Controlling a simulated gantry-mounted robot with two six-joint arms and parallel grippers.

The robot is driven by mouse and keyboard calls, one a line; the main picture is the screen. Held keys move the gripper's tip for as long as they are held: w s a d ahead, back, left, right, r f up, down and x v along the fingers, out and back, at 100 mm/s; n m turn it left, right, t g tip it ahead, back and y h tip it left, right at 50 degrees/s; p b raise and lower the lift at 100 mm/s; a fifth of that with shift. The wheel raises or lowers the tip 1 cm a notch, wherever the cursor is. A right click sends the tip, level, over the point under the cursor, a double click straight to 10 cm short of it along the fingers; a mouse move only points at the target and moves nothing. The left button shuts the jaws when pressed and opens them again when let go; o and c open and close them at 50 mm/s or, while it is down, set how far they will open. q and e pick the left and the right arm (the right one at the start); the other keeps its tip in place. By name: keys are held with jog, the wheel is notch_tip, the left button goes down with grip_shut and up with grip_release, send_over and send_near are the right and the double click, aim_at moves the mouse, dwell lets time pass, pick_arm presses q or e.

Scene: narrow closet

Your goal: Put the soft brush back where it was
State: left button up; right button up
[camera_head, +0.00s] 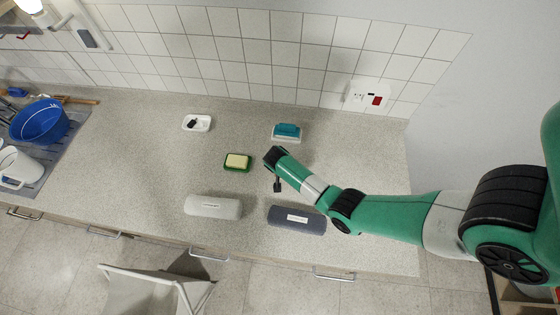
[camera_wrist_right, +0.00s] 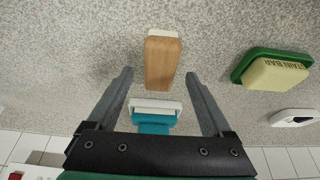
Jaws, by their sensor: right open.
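A wooden-backed brush with a white end (camera_wrist_right: 163,62) shows in the right wrist view, between the fingertips of my right gripper (camera_wrist_right: 160,74). The gripper is open, with a gap on each side of the wood. I cannot tell how far the tips are above the brush. In the head view my right gripper (camera_head: 277,186) is over the counter, and I cannot make out the brush there. A teal and white item (camera_head: 287,132) stands near the wall; it shows in the wrist view (camera_wrist_right: 154,115), partly behind the gripper body. My left gripper is not in view.
A green dish with a yellow stain bar (camera_head: 237,162) lies left of the gripper. A white dish (camera_head: 187,123), a light grey case (camera_head: 213,207) and a dark grey case (camera_head: 312,225) are around it. A blue basin (camera_head: 39,121) stands far left. The counter's right end is clear.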

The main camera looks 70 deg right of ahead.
pick_arm(q)
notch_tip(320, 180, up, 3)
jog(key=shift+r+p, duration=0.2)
jog(key=shift+p, duration=1)
pick_arm(e)
jog(key=v, duration=0.8)
jog(key=shift+r, duration=0.15)
